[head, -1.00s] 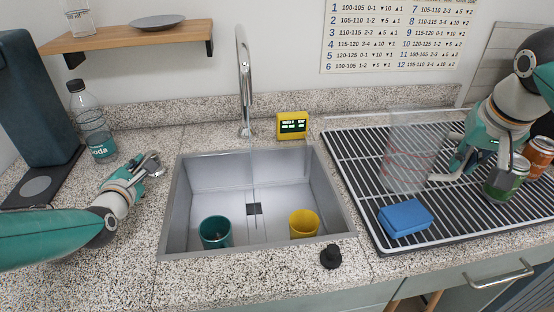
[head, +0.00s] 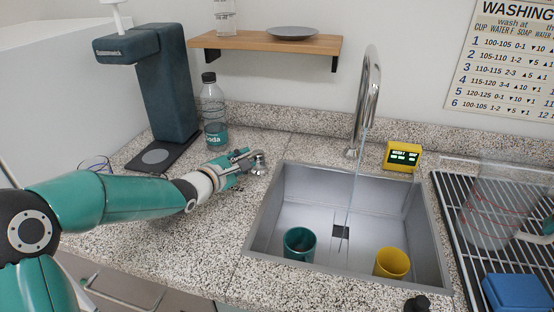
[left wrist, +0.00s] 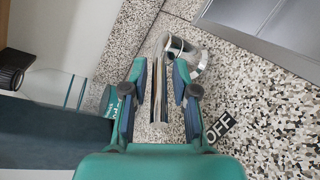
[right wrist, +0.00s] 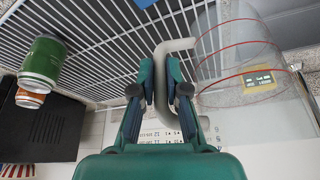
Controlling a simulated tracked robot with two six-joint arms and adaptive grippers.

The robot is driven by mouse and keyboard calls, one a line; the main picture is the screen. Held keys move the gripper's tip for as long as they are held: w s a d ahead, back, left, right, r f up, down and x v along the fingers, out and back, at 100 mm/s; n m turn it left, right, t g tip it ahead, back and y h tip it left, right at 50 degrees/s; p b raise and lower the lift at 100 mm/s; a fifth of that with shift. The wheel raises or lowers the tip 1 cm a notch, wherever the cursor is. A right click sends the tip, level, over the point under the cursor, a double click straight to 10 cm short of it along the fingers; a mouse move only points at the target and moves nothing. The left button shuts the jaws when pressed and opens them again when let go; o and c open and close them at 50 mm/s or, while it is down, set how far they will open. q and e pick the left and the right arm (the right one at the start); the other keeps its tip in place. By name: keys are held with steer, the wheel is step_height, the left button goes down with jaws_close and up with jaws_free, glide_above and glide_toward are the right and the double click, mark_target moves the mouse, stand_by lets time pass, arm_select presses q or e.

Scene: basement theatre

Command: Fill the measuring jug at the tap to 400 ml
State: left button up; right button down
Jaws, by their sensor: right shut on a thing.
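The clear measuring jug (head: 488,210) with red lines is upright over the drying rack at right. My right gripper (right wrist: 160,82) is shut on the jug's handle (right wrist: 182,92); the jug's wall (right wrist: 235,70) shows beside it. The chrome tap (head: 370,85) arches over the grey sink (head: 300,190). A thin pale line like running water drops from its spout toward the drain. My left gripper (head: 250,160) is at the chrome tap lever (left wrist: 160,85) on the counter, its fingers apart on either side of the lever. I see no water in the jug.
A teal cup (head: 299,244) and a yellow cup (head: 392,263) stand in the sink. A yellow display (head: 402,157) is behind it. A blue sponge (head: 517,292) is on the rack (head: 450,200). A soda bottle (head: 214,110) stands behind my left gripper. An OFF label (left wrist: 221,127) is beside the lever.

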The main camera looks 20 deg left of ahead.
arm_select(q)
steer(key=shift+o, duration=0.2)
steer(key=v, duration=1.2)
